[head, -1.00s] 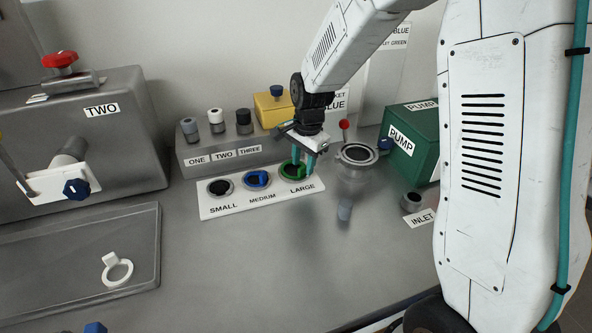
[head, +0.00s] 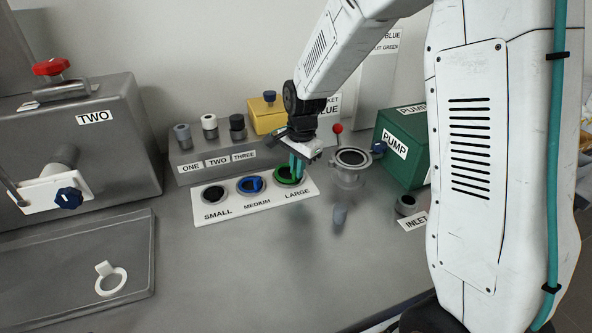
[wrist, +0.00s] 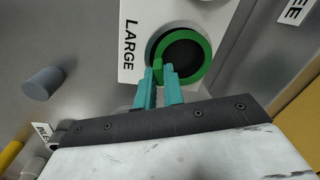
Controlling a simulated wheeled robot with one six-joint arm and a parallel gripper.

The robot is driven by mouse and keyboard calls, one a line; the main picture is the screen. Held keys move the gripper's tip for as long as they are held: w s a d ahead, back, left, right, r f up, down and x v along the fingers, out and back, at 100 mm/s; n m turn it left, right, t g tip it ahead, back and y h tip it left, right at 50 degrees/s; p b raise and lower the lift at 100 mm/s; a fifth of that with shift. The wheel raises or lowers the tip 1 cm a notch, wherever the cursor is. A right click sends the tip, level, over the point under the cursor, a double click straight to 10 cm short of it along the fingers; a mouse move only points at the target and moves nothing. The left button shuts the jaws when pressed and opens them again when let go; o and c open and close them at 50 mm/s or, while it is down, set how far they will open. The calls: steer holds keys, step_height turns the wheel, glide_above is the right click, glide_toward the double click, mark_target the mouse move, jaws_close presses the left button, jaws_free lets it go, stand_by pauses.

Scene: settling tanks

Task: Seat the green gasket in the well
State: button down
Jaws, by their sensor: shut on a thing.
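The green gasket (head: 278,177) is a ring with a raised tab, at the LARGE place of the white tray (head: 236,214). In the wrist view the gasket (wrist: 207,52) lies around the dark round recess there. My gripper (head: 297,170) has its teal fingers shut on the gasket's tab, and the fingertips (wrist: 160,76) hide part of the near rim. I cannot tell whether the ring is lifted at all. A grey round flanged fitting with a dark open top, which looks like the well (head: 350,173), stands just right of the tray.
A blue gasket (head: 243,187) lies at MEDIUM. A red-knobbed lever (head: 338,129) stands behind the well; the green pump box (head: 408,165) and inlet fitting (head: 405,205) are to its right. A small grey cylinder (head: 339,215) is in front. The counter's front is clear.

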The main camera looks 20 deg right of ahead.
steer(key=r, duration=0.1)
steer(key=s+r, duration=0.1)
steer(key=r, duration=0.1)
steer(key=shift+a, duration=0.1)
steer(key=s+a+r, duration=0.1)
steer(key=s+a, duration=0.2)
steer(key=s, duration=1)
steer(key=shift+n+g, duration=0.3)
steer(key=shift+g, duration=0.2)
steer(key=w+d, duration=0.1)
steer(key=w, duration=0.3)
steer(key=w+d+r, duration=0.1)
steer(key=w, duration=0.4)
steer(key=w+d+r, duration=0.1)
steer(key=w, duration=0.4)
steer(key=shift+w+d+r, duration=0.1)
steer(key=shift+d+r, duration=0.05)
steer(key=shift+d, duration=0.2)
steer(key=shift+w+r, duration=0.15)
steer(key=shift+r, duration=0.2)
steer(key=shift+f, duration=2.95)
steer(key=shift+a+f, duration=0.1)
steer(key=shift+f, duration=0.8)
